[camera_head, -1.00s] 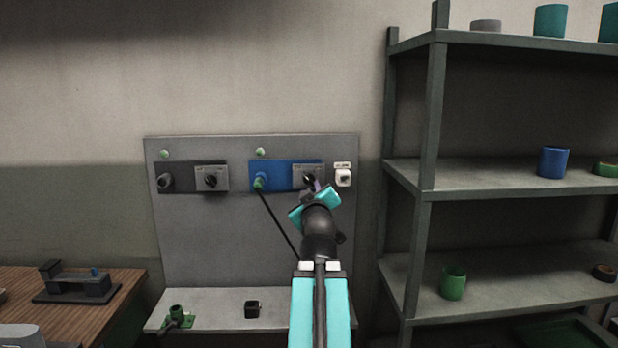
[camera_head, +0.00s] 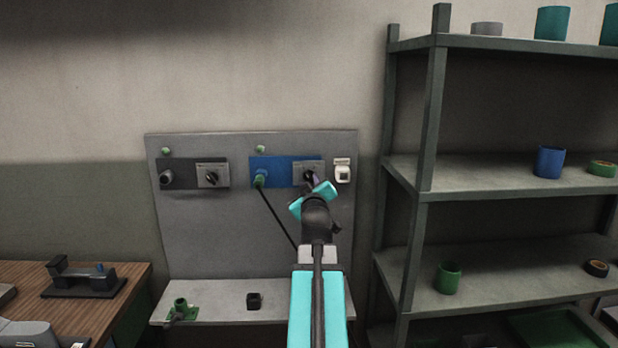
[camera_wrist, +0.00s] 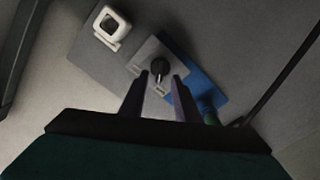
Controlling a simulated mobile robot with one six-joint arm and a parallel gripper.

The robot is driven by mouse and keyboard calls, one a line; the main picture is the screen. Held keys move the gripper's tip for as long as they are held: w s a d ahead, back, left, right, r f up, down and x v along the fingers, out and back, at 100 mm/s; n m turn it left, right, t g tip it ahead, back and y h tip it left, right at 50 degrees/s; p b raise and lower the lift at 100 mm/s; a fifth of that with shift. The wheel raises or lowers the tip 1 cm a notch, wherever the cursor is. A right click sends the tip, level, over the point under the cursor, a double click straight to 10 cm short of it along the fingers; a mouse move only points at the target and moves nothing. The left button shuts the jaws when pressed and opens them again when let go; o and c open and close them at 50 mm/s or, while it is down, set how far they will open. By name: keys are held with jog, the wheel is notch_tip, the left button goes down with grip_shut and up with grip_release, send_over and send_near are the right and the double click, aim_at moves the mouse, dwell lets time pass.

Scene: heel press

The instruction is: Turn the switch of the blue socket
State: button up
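The blue socket (camera_head: 284,165) is mounted on a grey wall panel, with a green plug (camera_head: 261,179) and a black cable at its left. Its switch is a dark knob (camera_wrist: 158,69) on a grey plate (camera_wrist: 145,59) at the socket's right end. In the wrist view my gripper (camera_wrist: 160,78) is open, its two fingers on either side of the knob near the fingertips. I cannot tell whether a finger touches it. In the head view my wrist partly covers the switch area.
A black socket (camera_head: 180,163) with its own switch (camera_head: 211,178) sits to the left on the panel. A small white fixture (camera_head: 342,173) is close at the right. A shelf rack (camera_head: 432,130) stands right; a wooden table (camera_head: 50,315) is at the left.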

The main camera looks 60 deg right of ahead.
aim_at(309, 177)
jog(key=shift+p+x, duration=0.6)
jog(key=shift+x, duration=1.75)
grip_shut()
